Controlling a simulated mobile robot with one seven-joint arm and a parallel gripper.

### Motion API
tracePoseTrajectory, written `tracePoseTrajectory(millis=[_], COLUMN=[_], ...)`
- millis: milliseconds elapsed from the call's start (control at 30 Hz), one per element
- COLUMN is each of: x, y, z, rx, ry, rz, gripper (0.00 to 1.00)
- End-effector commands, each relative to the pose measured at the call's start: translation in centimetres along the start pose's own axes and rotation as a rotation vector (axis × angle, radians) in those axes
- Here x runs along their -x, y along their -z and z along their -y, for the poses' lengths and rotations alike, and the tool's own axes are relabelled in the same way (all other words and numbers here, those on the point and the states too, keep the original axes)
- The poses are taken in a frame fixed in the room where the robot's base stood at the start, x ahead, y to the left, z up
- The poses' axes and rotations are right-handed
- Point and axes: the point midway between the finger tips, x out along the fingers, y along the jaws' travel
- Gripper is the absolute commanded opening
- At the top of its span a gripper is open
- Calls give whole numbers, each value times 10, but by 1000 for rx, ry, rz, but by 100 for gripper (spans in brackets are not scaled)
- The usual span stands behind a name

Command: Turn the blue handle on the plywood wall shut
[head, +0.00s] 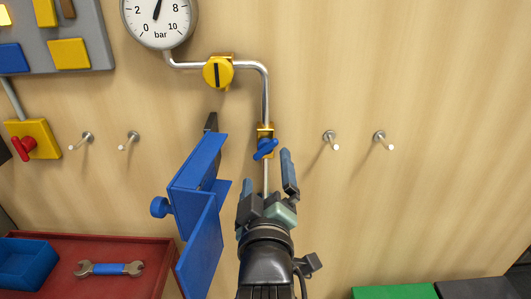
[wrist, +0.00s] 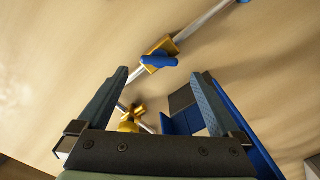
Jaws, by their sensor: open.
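The blue handle (head: 265,149) sits on a yellow valve body (head: 264,130) on a thin vertical metal pipe on the plywood wall. It lies slanted across the pipe, its right end higher. In the wrist view the blue handle (wrist: 159,61) shows just beyond the fingertips, between their lines. My gripper (head: 268,182) is below the handle in the head view, apart from it, with its fingers spread and nothing between them. It also shows in the wrist view (wrist: 158,76). The pipe below the handle is partly hidden by my gripper.
A blue angled bracket (head: 205,185) with a knob stands close left of my gripper. A round yellow fitting (head: 218,72) and a gauge (head: 158,18) are above. Pegs (head: 331,139) stick out on both sides. A red tray (head: 110,288) with a wrench (head: 110,268) lies lower left.

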Motion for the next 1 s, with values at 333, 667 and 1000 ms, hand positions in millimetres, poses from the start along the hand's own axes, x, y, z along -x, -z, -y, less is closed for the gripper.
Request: tracePoseTrajectory(millis=[333, 667, 1000], x=[-48, -56, -56], y=[1, 1, 1], z=[0, 0, 0], rx=[0, -1, -1], ry=[0, -1, -1], rz=[-2, -1, -1], gripper=[100, 100, 57])
